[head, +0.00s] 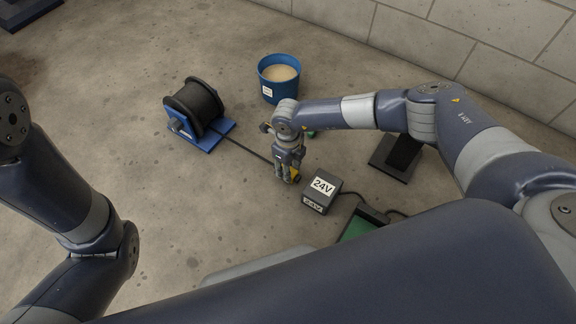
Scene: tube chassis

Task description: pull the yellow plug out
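The yellow plug (296,176) shows as a small patch at my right gripper's fingertips, mostly hidden by the fingers. A dark cable runs to this spot from the cable reel (196,105). The dark box labelled 24V (321,193) stands just right of the plug; I cannot tell whether the plug touches it. My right gripper (285,178) points down with its fingers at the plug. I cannot tell whether the fingers are closed on it. My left arm shows at the left edge, but its gripper is out of view.
A blue bucket (279,79) with pale contents stands behind my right wrist. The reel sits on a blue base (211,137). A dark stand (397,156) is at the right, and a green-topped item (362,222) lies near the box. The floor at left is clear.

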